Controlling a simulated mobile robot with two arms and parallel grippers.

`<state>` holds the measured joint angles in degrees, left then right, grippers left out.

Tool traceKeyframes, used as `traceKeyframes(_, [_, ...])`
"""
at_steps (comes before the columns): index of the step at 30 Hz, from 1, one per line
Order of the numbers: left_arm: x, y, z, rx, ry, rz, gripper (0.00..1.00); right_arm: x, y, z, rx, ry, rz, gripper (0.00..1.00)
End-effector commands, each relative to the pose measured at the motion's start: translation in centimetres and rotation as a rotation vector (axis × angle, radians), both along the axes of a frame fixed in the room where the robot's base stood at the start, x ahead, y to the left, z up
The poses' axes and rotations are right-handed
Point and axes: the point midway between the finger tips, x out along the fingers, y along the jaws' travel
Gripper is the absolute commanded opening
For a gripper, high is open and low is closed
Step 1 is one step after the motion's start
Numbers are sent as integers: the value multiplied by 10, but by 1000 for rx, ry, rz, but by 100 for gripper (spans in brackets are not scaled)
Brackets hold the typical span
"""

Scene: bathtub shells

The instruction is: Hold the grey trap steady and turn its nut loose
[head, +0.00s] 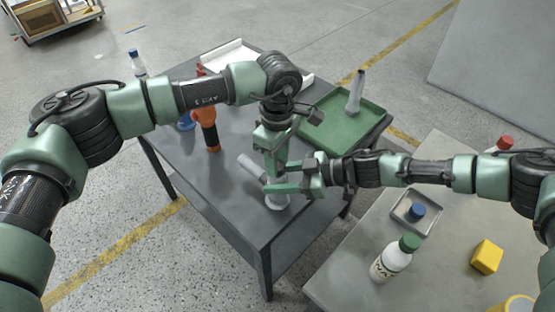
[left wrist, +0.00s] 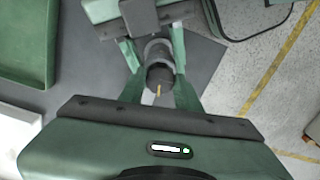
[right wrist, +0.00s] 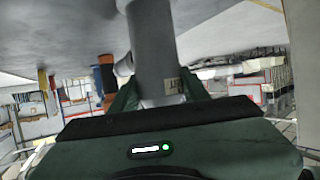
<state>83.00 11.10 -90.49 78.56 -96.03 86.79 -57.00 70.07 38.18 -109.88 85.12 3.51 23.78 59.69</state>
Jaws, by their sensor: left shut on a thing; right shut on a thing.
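The grey trap (head: 250,168) stands near the front of the dark table, its side pipe pointing up and to the left and its foot (head: 277,203) on the tabletop. My right gripper (head: 277,187) reaches in from the right and is shut on the trap's upright grey body (right wrist: 152,50), which carries a small label. My left gripper (head: 271,172) points down from above. In the left wrist view its fingers close on the dark round nut (left wrist: 158,76), which bears a small yellow mark. In the head view the grippers hide the nut.
A green tray (head: 325,143) holding a tapered grey piece (head: 355,92) is at the back right. A side table at right holds a green-capped bottle (head: 390,262) and a yellow block (head: 487,257). The table's front left is clear.

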Motion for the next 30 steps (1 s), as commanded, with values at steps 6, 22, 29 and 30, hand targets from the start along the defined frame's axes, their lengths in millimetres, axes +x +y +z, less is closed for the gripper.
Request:
traceKeyframes(6, [2, 2, 1, 4, -4, 3, 0, -1, -1, -2, -3, 1, 0, 0])
traceKeyframes(22, [1, 0, 6, 1, -3, 1, 56, -1, 0, -1, -2, 2, 1, 0])
traceKeyframes(29, [2, 0, 45, -1, -7, 1, 56, -1, 0, -1, -2, 2, 1, 0])
traceKeyframes(30, [2, 1, 54, 0, -6, 1, 56, -1, 0, -1, -1, 1, 1, 0])
